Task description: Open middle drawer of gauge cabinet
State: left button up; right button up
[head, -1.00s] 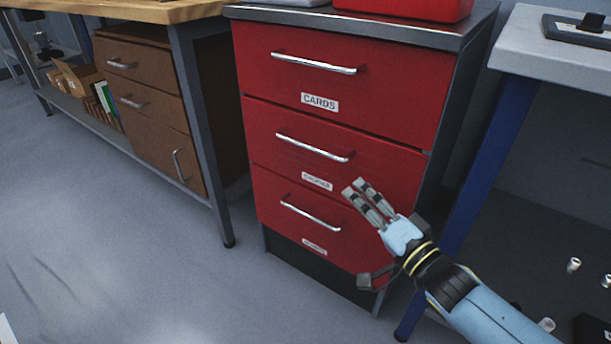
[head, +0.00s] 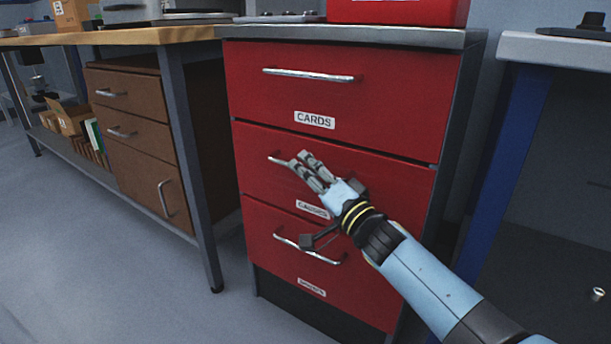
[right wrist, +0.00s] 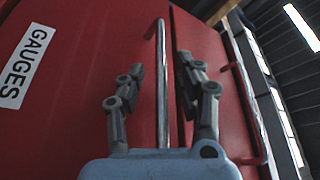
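The red gauge cabinet has three stacked drawers under a grey top (head: 440,38). Its middle drawer (head: 396,186) looks shut and flush with the others. The drawer's silver bar handle (head: 277,159) is partly hidden by my right gripper (head: 296,165), which is in front of it. In the right wrist view the drawer's label reads GAUGES (right wrist: 24,66). There the handle (right wrist: 162,85) runs between the parted fingers of my open right gripper (right wrist: 157,88); I see no clear contact. My left gripper is out of view.
The top drawer (head: 390,100), labelled CARDS, is above and the bottom drawer's handle (head: 285,242) below. A wooden bench with brown drawers (head: 130,95) stands left, a grey-topped, blue-legged table (head: 520,130) right. The floor (head: 110,260) at front left is clear.

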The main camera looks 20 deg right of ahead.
jog(key=shift+w+a, duration=0.1)
jog(key=shift+w, duration=0.15)
grip_shut()
dwell(0.3)
